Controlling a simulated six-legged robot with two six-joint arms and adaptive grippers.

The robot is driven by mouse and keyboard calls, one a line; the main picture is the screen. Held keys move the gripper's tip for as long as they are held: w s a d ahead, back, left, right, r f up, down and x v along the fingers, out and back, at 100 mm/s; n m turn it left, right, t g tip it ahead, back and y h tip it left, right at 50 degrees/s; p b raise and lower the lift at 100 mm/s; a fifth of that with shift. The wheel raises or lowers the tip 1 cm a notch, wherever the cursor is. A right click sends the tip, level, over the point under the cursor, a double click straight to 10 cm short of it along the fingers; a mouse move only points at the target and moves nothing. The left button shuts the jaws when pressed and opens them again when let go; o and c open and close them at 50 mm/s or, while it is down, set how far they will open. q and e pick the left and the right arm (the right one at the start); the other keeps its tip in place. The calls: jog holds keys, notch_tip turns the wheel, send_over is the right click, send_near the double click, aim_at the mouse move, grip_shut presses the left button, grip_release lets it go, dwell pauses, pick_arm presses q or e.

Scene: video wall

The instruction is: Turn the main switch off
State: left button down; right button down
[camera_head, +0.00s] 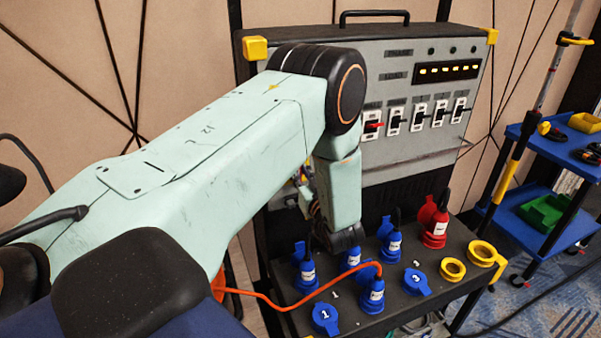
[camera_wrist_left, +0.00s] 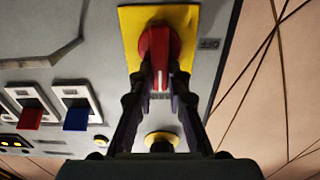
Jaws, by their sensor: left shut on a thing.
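The main switch is a red rotary knob (camera_wrist_left: 159,52) on a square yellow plate (camera_wrist_left: 186,24) in the left wrist view. Its handle bar lies roughly up and down in that picture, with a pale mark near its lower end. My left gripper (camera_wrist_left: 160,84) has its two dark fingers closed on either side of this bar. In the head view my left arm covers the knob and most of the gripper. My right gripper is in neither view.
Breaker switches (camera_head: 419,115) line the grey panel (camera_head: 410,150). Below it, a black shelf (camera_head: 400,310) holds blue plugs (camera_head: 372,292), a red plug (camera_head: 436,230) and an orange cable (camera_head: 270,298). A blue cart (camera_head: 540,215) stands at the right. A round yellow-rimmed part (camera_wrist_left: 161,140) sits near my fingers.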

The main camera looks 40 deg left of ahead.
aim_at(288, 175)
pick_arm(q)
jog(key=shift+s+a+f+n+b, duration=0.2)
jog(key=shift+s+f+n+b, duration=0.15)
jog(key=shift+n+b, duration=2.1)
jog(key=shift+s+a+f+n+b, duration=0.25)
jog(key=shift+n+b, duration=1.1)
jog(key=shift+n, duration=2.15)
jog(key=shift+s+a+f+n+b, duration=0.1)
jog(key=shift+s+f+n+b, duration=0.3)
jog(key=shift+n+b, duration=2.05)
jog(key=shift+n+p, duration=0.45)
jog(key=shift+n, duration=0.25)
jog(key=c, duration=1.3)
grip_release()
jog(key=shift+f, duration=0.15)
